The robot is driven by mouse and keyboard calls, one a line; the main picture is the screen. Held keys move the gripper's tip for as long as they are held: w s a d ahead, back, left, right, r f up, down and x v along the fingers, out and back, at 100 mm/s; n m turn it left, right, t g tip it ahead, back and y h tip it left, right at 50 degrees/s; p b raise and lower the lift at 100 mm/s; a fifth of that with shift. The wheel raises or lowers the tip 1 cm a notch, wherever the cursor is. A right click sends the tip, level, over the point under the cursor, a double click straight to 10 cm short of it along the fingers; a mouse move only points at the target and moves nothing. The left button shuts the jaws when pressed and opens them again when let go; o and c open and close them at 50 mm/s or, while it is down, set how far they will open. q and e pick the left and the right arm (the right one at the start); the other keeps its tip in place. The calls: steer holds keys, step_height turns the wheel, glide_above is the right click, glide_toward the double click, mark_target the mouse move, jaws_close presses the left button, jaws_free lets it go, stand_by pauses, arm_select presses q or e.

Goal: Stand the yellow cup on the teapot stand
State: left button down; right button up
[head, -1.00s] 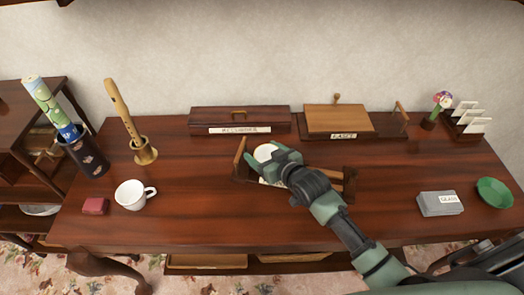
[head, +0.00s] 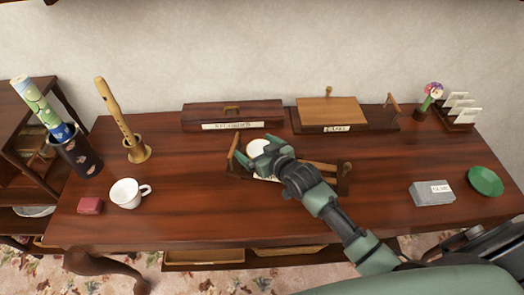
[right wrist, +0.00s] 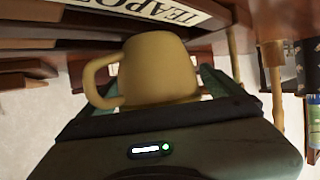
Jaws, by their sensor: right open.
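The yellow cup (right wrist: 158,68) shows in the right wrist view with its handle to the left. That view appears upside down. In the head view the cup's pale round opening (head: 258,146) faces up, over the left part of the teapot stand. The teapot stand (head: 342,184) is a low dark wooden stand with upright end pieces and a white label (right wrist: 170,12). My right gripper (head: 262,154) is open, with its fingers on either side of the cup. The gripper and arm hide much of the stand and the cup's base, so I cannot tell whether the base touches it. My left gripper is not in view.
A white cup (head: 126,194) and a red box (head: 90,205) are at the left. A recorder in a brass holder (head: 137,152) stands behind them. A labelled recorder box (head: 232,114) and an easel stand (head: 331,111) line the back. A grey block (head: 432,194) and green bowl (head: 485,181) are at the right.

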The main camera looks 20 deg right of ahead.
steer(key=v, duration=1.2)
steer(key=shift+d, duration=0.1)
